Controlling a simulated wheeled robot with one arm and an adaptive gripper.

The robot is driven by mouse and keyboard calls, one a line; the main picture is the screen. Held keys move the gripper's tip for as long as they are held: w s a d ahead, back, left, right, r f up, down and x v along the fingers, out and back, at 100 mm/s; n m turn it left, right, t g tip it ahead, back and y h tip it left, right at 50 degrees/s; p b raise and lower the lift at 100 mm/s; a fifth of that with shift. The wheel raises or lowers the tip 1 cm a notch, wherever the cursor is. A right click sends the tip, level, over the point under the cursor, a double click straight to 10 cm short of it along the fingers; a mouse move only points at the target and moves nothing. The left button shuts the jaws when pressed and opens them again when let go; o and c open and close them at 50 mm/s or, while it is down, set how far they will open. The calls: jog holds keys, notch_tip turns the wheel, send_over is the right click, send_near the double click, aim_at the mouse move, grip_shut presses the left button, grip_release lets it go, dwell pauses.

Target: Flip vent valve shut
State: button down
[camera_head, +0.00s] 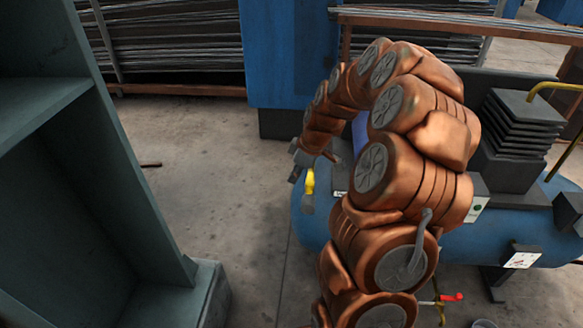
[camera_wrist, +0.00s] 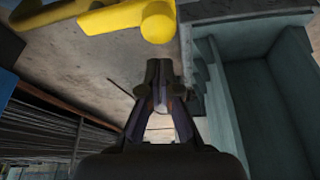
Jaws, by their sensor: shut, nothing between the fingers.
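A yellow lever (camera_head: 309,182) with a grey part below it shows at the left end of the blue tank in the head view. In the wrist view the yellow lever (camera_wrist: 157,22) lies across the top, with a rounded end. A small red handle (camera_head: 452,297) by a thin yellow pipe shows low on the right; I cannot tell from the labels which one is the vent valve. My gripper (camera_wrist: 158,78) is shut and empty, with the yellow lever just beyond its tips in the picture. In the head view my gripper (camera_head: 300,163) is small beside the lever; contact is unclear.
The blue tank (camera_head: 540,240) carries a dark finned block (camera_head: 515,125) and yellow piping. A grey-green shelf frame (camera_head: 120,130) stands at the left. Racks of bars (camera_head: 175,45) and a blue cabinet (camera_head: 290,55) stand behind. Bare floor (camera_head: 220,160) lies between shelf and tank.

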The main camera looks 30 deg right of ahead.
aim_at(310, 182)
jog(key=shift+s+d+f, duration=0.1)
jog(key=shift+s+d, duration=0.65)
jog(key=shift+s, duration=0.2)
